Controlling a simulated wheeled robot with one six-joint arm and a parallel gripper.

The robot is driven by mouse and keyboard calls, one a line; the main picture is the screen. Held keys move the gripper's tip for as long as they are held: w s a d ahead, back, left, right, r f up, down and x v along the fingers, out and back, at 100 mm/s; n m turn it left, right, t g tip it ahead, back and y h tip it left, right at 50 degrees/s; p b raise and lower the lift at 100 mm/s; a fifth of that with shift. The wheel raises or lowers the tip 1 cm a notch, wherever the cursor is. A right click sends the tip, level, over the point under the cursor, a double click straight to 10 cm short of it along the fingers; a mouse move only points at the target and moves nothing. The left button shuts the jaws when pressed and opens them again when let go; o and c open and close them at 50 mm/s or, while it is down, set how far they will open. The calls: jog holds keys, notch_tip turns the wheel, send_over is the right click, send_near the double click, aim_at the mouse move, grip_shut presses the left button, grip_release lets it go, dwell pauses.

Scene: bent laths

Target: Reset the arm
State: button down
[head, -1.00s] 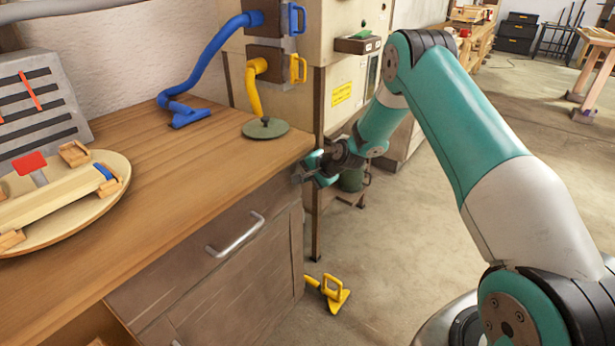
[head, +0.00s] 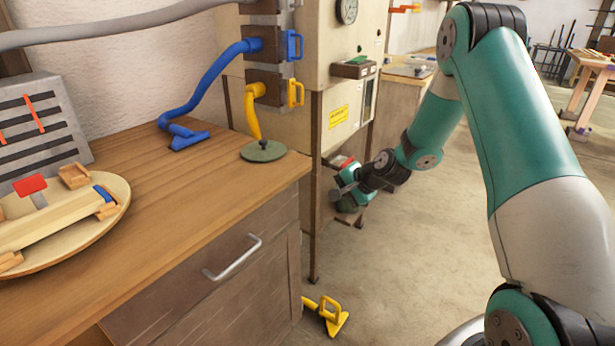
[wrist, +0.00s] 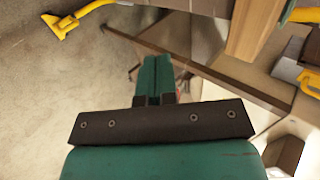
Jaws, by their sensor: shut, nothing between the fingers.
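My gripper (head: 347,193) hangs in front of the lower part of the cream cabinet, to the right of the wooden workbench and below its top. In the wrist view its two green fingers (wrist: 153,78) lie together, with nothing between them. My teal and white arm reaches in from the right. In the head view the fingertips are small and partly lost against the cabinet's lower shelf.
The workbench (head: 215,165) fills the left, bearing a round board (head: 100,232), a slotted grey block (head: 40,125) and blue and yellow hoses (head: 205,85). A yellow tool (head: 333,318) lies on the floor by the drawers. The floor to the right is open.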

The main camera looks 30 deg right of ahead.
jog(key=s+a+r+n+g+y+p, duration=0.1)
jog(key=s+a+r+n+g+p, duration=0.1)
jog(key=s+a+r+n, duration=0.5)
jog(key=s+a+r+n+g+y+p, duration=0.1)
jog(key=s+a+r+n+g+p, duration=0.15)
jog(key=a+r, duration=0.75)
jog(key=s+a+r+n+g+p, duration=0.1)
jog(key=s+r+n, duration=0.2)
jog(key=s, duration=0.5)
jog(key=s+a+r+n+g+h+p, duration=0.1)
jog(key=s+a+r+n+p, duration=0.1)
jog(key=s+r, duration=0.3)
jog(key=s+a+r+n+g+h+p, duration=0.1)
jog(key=s+n, duration=0.4)
jog(key=s, duration=0.6)
notch_tip(320, 180, up, 3)
jog(key=shift+a+f+g+p, duration=0.1)
jog(key=shift+a+g+p, duration=0.35)
jog(key=shift+a, duration=0.3)
